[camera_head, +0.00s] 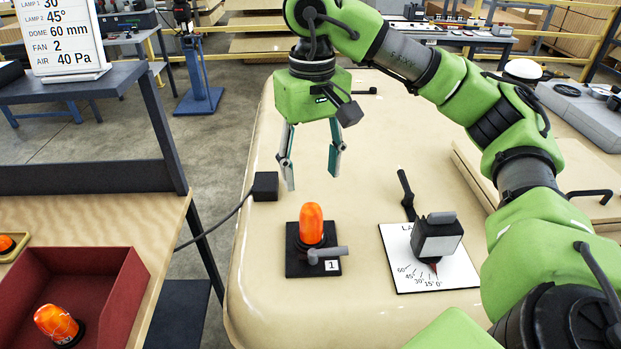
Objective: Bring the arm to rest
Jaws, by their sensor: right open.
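My right gripper (311,172) hangs above the beige panel (262,318), pointing down, with its two fingers apart and nothing between them. It is behind and above an orange lamp (312,225) on a black base marked 1, and apart from it. My green right arm (455,95) arches in from the right side. My left gripper does not show.
A black box with a cable (265,186) sits at the panel's left edge. A red bin (112,300) holds another orange lamp (58,325). A sign (62,38) stands upper left.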

